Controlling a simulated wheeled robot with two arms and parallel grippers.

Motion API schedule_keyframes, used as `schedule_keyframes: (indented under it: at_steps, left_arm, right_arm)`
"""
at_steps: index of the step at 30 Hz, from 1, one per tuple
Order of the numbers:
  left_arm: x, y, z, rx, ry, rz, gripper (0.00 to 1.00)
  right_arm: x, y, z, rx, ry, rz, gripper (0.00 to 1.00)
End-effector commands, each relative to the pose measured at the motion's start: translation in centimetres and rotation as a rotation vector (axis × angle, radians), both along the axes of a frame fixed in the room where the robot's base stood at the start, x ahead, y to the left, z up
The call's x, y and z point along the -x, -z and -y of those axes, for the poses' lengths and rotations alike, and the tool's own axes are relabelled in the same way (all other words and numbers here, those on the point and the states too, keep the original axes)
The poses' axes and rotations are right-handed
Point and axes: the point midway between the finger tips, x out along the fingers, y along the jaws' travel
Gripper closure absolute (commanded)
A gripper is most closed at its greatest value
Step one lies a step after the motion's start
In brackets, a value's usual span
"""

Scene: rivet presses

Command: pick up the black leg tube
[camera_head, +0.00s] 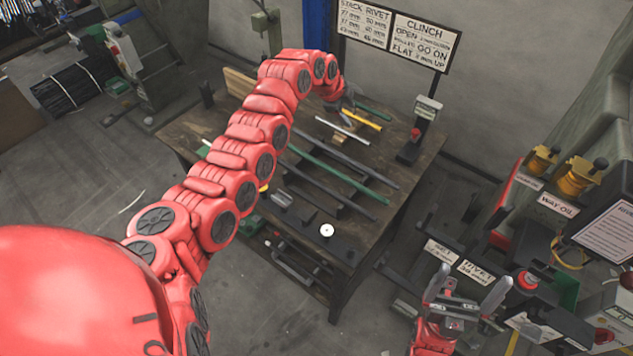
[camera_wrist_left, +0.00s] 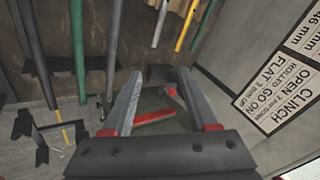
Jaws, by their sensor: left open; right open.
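Several tubes lie side by side on the wooden table. Two are dark: one (camera_head: 345,160) between the long green tube and the white tube, the other (camera_head: 330,192) on the near side of the green tube. My right gripper (camera_head: 466,290) is open and empty at lower right.
A long green tube (camera_head: 335,172), white tube (camera_head: 342,130), yellow tube (camera_head: 362,120) and short green tube (camera_head: 373,113) share the table (camera_head: 190,132). A post with a red knob (camera_head: 415,133) stands at its right. A sign (camera_head: 419,43) hangs behind. Yellow-topped dispensers (camera_head: 577,178) stand right.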

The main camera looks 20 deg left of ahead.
Motion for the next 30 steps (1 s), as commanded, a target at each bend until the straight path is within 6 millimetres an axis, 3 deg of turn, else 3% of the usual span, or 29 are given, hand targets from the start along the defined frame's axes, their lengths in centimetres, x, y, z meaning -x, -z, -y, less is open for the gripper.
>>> schedule_keyframes:
  at_steps: [4, 6, 9, 14, 24, 30]
  left_arm:
    - [7.1, -0.8, -3.3, -0.235, 0.221, -0.253, 0.41]
    - [9.6, -1.0, -4.6, -0.300, 0.286, -0.343, 0.41]
    - [11.8, -1.4, -5.8, -0.352, 0.337, -0.423, 0.41]
    - [12.8, -0.1, -6.3, -0.366, 0.357, -0.459, 0.41]
    - [12.7, 7.7, -5.9, -0.363, 0.357, -0.453, 0.41]
    - [12.6, 10.5, -5.9, -0.363, 0.356, -0.448, 0.41]
  right_arm:
    - [0.0, -0.3, 0.0, 0.000, 0.000, 0.000, 0.00]
    - [0.0, -0.4, 0.0, 0.000, 0.000, 0.000, 0.00]
    - [0.0, -0.5, 0.0, 0.000, 0.000, 0.000, 0.00]
    - [0.0, -1.5, 0.0, 0.000, 0.000, 0.000, 0.00]
    - [0.0, -4.8, 0.0, 0.000, 0.000, 0.000, 0.00]
    - [0.0, -5.3, 0.0, 0.000, 0.000, 0.000, 0.00]
